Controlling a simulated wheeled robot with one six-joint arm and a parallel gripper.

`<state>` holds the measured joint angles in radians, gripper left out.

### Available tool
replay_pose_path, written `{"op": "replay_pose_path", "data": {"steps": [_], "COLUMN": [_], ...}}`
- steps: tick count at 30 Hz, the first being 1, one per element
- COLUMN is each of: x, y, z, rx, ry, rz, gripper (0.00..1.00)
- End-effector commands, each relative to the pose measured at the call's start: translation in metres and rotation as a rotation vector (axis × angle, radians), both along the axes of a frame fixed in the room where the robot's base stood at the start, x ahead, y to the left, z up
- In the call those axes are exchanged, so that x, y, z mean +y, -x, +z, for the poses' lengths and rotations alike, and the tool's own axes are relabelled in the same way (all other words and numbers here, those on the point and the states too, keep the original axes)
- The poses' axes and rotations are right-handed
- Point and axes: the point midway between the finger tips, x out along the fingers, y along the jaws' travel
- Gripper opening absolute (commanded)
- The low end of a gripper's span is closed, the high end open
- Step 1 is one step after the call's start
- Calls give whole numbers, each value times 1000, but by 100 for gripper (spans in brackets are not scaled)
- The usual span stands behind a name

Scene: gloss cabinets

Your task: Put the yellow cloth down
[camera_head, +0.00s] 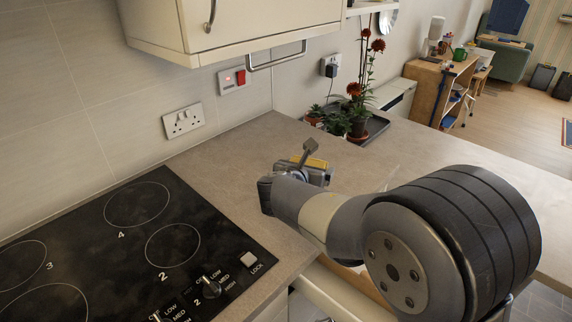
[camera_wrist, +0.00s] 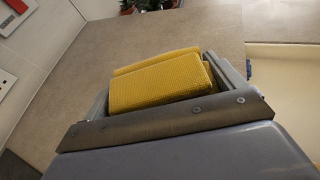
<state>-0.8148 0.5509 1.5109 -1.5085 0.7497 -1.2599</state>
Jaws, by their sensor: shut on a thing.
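The yellow cloth (camera_wrist: 160,84) is a folded, ribbed bundle between the fingers of my gripper (camera_wrist: 170,92) in the wrist view. My gripper is shut on it. In the head view my gripper (camera_head: 304,172) is over the beige worktop (camera_head: 225,155), right of the hob, and only a small strip of the yellow cloth (camera_head: 312,161) shows past the fingers. The rest of the cloth is hidden by the gripper. I cannot tell whether the cloth touches the worktop.
A black hob (camera_head: 130,245) with knobs lies to the left of my gripper. Potted plants (camera_head: 350,118) stand at the back of the worktop near the wall. A cabinet (camera_head: 240,25) hangs above.

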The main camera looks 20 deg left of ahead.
Motion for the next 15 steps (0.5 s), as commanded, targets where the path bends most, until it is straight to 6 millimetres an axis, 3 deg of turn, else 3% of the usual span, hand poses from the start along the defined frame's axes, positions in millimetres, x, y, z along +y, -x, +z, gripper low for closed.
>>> {"op": "replay_pose_path", "data": {"steps": [3, 9, 15], "x": [11, 11, 11], "y": [5, 5, 4], "z": [-6, -44, -63], "rx": [2, 3, 1], "ry": [4, 6, 3], "rz": [14, 14, 13], "gripper": [68, 68, 68]}}
